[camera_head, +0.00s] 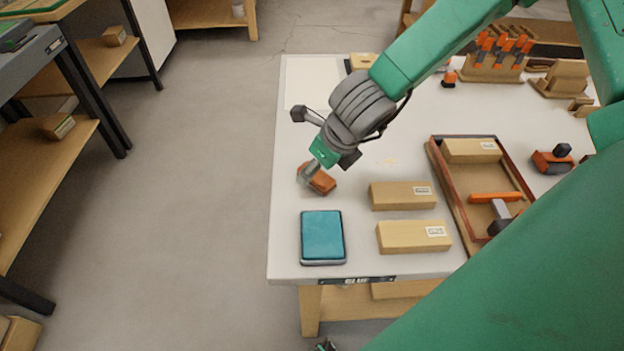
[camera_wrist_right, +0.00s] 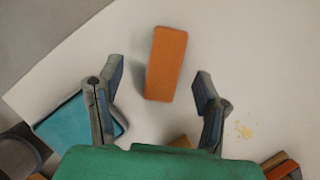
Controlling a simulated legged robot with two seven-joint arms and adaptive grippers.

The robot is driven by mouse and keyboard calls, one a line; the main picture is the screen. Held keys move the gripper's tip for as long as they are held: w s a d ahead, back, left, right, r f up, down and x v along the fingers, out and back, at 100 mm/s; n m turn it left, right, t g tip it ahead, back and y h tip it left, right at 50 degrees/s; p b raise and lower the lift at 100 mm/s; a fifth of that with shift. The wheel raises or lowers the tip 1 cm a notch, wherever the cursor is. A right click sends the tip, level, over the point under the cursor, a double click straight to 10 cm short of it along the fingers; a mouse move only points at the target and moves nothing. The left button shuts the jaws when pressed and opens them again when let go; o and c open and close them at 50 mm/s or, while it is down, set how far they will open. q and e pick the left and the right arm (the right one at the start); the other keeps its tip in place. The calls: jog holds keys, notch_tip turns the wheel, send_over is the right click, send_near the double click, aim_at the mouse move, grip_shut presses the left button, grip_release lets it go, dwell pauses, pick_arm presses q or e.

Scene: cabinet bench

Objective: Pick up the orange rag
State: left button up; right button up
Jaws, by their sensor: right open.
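The orange rag (camera_head: 321,181) lies folded like a small block on the white table, near its left edge. My right gripper (camera_head: 305,178) is right at it in the head view and covers its left part. In the right wrist view the rag (camera_wrist_right: 165,63) lies ahead of the fingers, and my right gripper (camera_wrist_right: 160,80) is open, with one finger either side of the space before it. Nothing is between the fingertips that I can see as held. A small green and dark piece (camera_head: 325,346) at the bottom edge may be my left gripper; its jaws cannot be made out.
A teal pad (camera_head: 322,236) lies in front of the rag. Two cardboard boxes (camera_head: 402,195) (camera_head: 413,236) lie to its right, then a wooden tray (camera_head: 440,170) with tools. Crumbs (camera_head: 390,162) lie behind the boxes. Bare tabletop surrounds the rag. Shelving stands at the left.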

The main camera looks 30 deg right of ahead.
aim_at(319, 173)
jog(key=f, duration=0.1)
jog(key=w+f, duration=0.1)
jog(key=d+f, duration=0.1)
jog(key=shift+w+f+b, duration=0.15)
jog(key=shift+f+b, duration=0.15)
jog(key=shift+f, duration=0.1)
jog(key=shift+d, duration=0.2)
jog(key=shift+a, duration=0.15)
jog(key=shift+a+r, duration=0.1)
jog(key=shift+a, duration=0.4)
jog(key=c, duration=1.1)
